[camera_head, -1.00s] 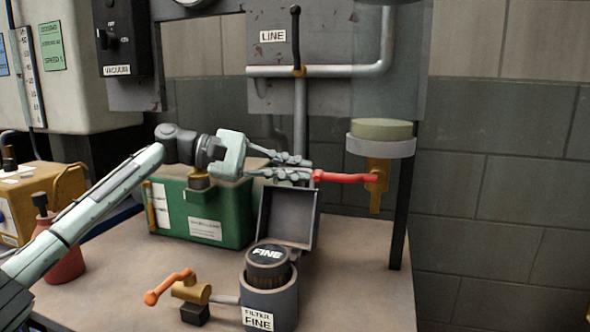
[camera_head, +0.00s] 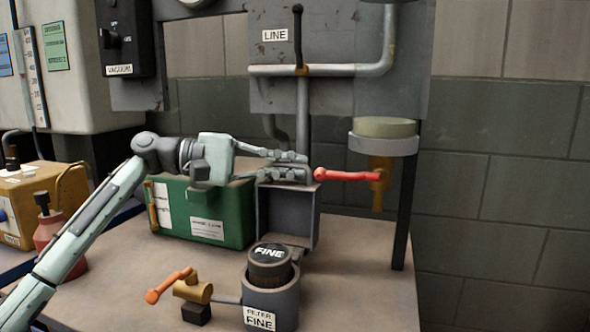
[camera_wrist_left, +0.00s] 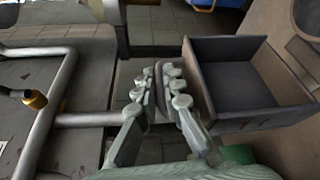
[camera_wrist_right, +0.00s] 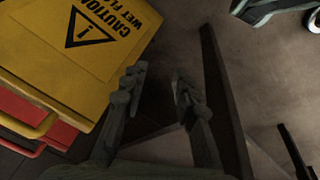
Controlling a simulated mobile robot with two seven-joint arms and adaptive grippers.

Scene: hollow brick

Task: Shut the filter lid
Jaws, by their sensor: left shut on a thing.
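The filter lid (camera_head: 290,220) is a grey, box-like cover standing open behind the filter. Its hollow inside faces forward in the head view, and it shows in the left wrist view (camera_wrist_left: 245,85). The filter housing (camera_head: 271,303) is a grey cup labelled FILTER FINE, holding a dark cartridge (camera_head: 269,255) marked FINE. My left gripper (camera_head: 305,166) is at the lid's upper edge, shut on a grey part beside the lid's wall; the fingers partly hide it. My right gripper (camera_wrist_right: 158,88) is open and empty in its wrist view, and is outside the head view.
A red valve handle (camera_head: 345,175) is just right of my left fingertips. An orange-handled valve (camera_head: 178,284) stands left of the filter. A green box (camera_head: 205,215) is behind, under my left arm. The bench (camera_head: 370,270) right of the filter is clear. A yellow caution sign (camera_wrist_right: 95,50) is near my right gripper.

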